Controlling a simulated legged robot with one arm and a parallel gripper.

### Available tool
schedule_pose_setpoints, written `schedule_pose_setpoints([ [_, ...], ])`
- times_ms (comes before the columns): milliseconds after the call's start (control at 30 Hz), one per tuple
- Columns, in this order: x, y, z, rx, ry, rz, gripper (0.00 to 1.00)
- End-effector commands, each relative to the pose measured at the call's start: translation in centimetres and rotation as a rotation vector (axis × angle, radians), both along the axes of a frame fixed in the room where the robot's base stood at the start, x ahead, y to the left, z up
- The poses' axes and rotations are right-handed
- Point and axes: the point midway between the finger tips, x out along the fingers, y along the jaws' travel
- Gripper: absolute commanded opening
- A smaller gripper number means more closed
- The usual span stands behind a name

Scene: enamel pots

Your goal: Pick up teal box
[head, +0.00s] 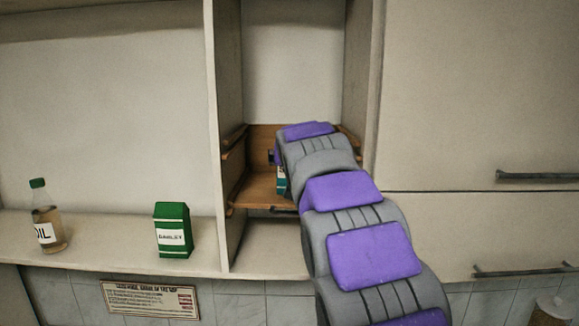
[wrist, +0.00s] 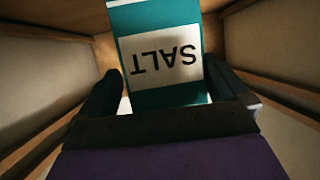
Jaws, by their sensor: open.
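The teal box (wrist: 165,97) has a white label reading SALT, which appears upside down in the wrist view. In the head view only a sliver of the teal box (head: 281,182) shows; my arm hides the rest. It is on a wooden shelf (head: 262,190) in a narrow cabinet compartment. My gripper (wrist: 168,92) is open in the wrist view, with one dark finger to each side of the box. I cannot tell whether either finger touches it. In the head view my gripper is mostly hidden behind my arm.
The compartment walls (head: 229,80) stand close on both sides of my arm. A green barley box (head: 173,230) and an oil bottle (head: 46,218) stand on the ledge at left. Cabinet doors with dark handles (head: 537,176) are at right.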

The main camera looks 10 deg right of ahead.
Motion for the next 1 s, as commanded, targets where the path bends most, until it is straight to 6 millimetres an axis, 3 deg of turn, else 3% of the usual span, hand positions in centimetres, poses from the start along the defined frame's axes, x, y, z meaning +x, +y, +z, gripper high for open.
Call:
schedule_pose_setpoints([
  [300,0.4,1.1,-0.2,-0.007,-0.002,0.0,0.98],
  [900,0.5,0.3,-0.3,-0.003,0.001,0.0,0.41],
  [1000,0.5,0.4,-0.3,-0.004,0.0,-0.001,0.41],
])
